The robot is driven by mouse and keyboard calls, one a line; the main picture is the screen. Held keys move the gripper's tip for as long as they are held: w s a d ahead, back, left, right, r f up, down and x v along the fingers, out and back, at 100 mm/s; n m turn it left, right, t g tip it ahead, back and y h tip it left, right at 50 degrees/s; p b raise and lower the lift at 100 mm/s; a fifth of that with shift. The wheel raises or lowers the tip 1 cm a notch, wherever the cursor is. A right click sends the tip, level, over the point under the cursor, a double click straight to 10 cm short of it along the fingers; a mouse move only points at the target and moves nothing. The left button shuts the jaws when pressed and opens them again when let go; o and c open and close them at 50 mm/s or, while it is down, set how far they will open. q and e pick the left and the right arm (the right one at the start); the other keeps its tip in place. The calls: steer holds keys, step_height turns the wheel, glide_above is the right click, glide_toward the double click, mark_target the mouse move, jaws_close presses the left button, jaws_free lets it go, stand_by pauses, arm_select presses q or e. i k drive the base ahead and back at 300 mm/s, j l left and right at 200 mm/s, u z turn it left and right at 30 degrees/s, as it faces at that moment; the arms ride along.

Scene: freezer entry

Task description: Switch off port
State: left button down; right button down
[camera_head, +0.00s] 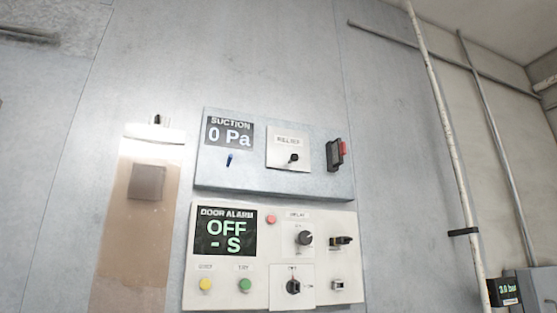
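No label that I can clearly read as "port" shows in the head view. The door alarm panel (330,215) is white, and its display (226,232) reads OFF and - S. Low on it is a black rotary knob (293,287) on a white plate, with a label too small to read surely. Above that knob is another dark knob (305,238), under a label that seems to read DELAY. A dark connector or switch (342,241) and a small pale toggle or socket (338,285) are at the panel's right. Neither gripper is in view.
The grey suction box (230,178) above has a display (229,134) reading 0 Pa, a blue lever (230,159), a relief knob (293,158) and a red-black switch (336,154). Yellow (206,284), green (245,285) and red (270,219) buttons are on the lower panel. Pipes (447,140) run at right.

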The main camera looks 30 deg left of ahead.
mark_target(231, 157)
steer(key=u, duration=1.3)
